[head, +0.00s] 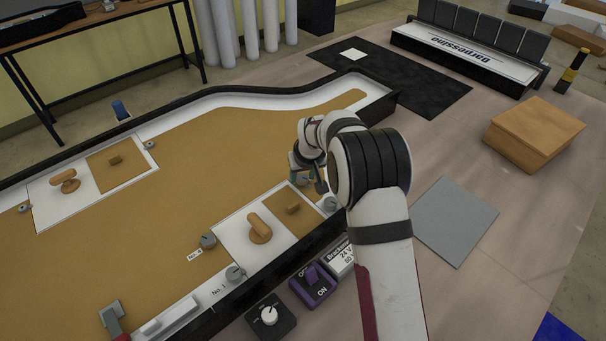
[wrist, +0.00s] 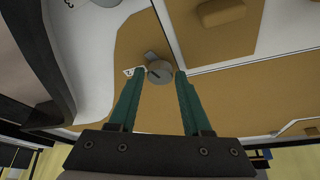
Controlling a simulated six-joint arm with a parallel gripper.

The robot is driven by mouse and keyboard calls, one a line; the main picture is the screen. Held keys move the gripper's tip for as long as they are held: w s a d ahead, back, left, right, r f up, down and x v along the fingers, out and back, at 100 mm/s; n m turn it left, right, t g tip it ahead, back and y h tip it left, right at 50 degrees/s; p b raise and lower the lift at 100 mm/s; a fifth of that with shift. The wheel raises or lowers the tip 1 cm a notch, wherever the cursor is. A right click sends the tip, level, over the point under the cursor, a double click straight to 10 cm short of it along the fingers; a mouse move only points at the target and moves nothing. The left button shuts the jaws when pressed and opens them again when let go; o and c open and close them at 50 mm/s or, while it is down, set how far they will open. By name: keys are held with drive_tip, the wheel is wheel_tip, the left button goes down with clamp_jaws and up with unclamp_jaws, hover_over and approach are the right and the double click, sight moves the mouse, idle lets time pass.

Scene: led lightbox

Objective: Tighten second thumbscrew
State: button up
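My gripper (head: 304,180) points down at the far right corner of the near white panel (head: 228,232). In the wrist view its teal fingers (wrist: 159,78) are apart, with a round grey slotted thumbscrew (wrist: 159,73) showing between and just beyond the fingertips. A gap shows on each side, so I see no grip; the height above the screw is unclear. In the head view the gripper largely hides this screw. Other grey thumbscrews stand at the panel's near left corner by the No. 1 label (head: 234,273), at its left corner (head: 208,240) and right corner (head: 330,204).
The panel carries wooden pieces, including an oval knob (head: 260,228). A second panel (head: 60,205) lies to the left in the tan tray. A purple switch (head: 314,287) and a dial box (head: 269,316) stand in front. A grey mat (head: 455,220) lies clear at right.

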clamp_jaws()
drive_tip(key=shift+m, duration=0.3)
drive_tip(key=m+h, duration=0.1)
drive_tip(key=m, duration=0.2)
drive_tip(key=shift+a+m+h, duration=0.2)
drive_tip(key=shift+m+h, duration=0.2)
drive_tip(key=m, duration=0.2)
drive_tip(key=m+h, duration=0.1)
drive_tip(key=m, duration=0.1)
drive_tip(key=shift+a+m+h, duration=0.15)
drive_tip(key=shift+m+h, duration=0.15)
drive_tip(key=m+g+h, duration=0.1)
drive_tip(key=m, duration=0.3)
drive_tip(key=shift+w+a, duration=0.15)
drive_tip(key=m+g, duration=0.1)
drive_tip(key=m, duration=0.1)
drive_tip(key=m+h, duration=0.1)
drive_tip(key=m, duration=0.1)
drive_tip(key=shift+w+a+m+g, duration=0.1)
drive_tip(key=shift+w+m+g, duration=0.05)
drive_tip(key=shift+m+g, duration=0.25)
drive_tip(key=shift+m, duration=0.3)
